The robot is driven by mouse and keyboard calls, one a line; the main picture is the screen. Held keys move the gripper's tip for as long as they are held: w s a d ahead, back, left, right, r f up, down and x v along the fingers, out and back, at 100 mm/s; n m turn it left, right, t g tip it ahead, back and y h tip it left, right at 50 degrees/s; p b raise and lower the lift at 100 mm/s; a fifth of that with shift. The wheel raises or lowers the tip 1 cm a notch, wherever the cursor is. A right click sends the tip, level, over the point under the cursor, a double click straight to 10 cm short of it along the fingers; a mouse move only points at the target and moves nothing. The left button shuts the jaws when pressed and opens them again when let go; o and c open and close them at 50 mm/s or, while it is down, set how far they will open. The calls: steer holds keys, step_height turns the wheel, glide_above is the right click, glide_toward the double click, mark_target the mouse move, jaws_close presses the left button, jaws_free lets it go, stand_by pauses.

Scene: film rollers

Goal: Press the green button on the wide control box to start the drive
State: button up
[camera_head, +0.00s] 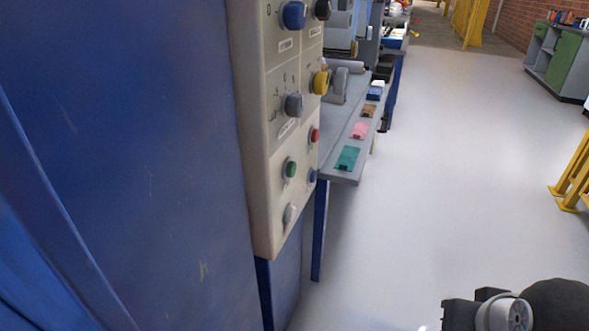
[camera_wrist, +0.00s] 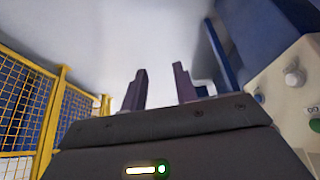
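The wide control box is a tall beige panel (camera_head: 262,190) on the blue machine in the head view. The green button (camera_head: 290,168) is low on its front, left of a red button (camera_head: 314,135) and above a pale button (camera_head: 289,213). In the wrist view the box (camera_wrist: 275,88) stands at the right, with the green button (camera_wrist: 315,126) cut by the frame edge. My gripper (camera_wrist: 160,88) points away from the camera, its two dark fingers apart and nothing between them. It is left of the box and apart from it. The fingers are not seen in the head view.
A blue cabinet wall (camera_head: 120,130) fills the left. A grey shelf (camera_head: 345,170) with coloured cards juts out beyond the box. Yellow guards stand at the right (camera_head: 574,165), and a yellow mesh fence (camera_wrist: 25,110) is at the wrist view's left. The pale floor (camera_head: 450,160) is clear.

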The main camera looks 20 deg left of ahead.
jaws_close()
stand_by(1.3)
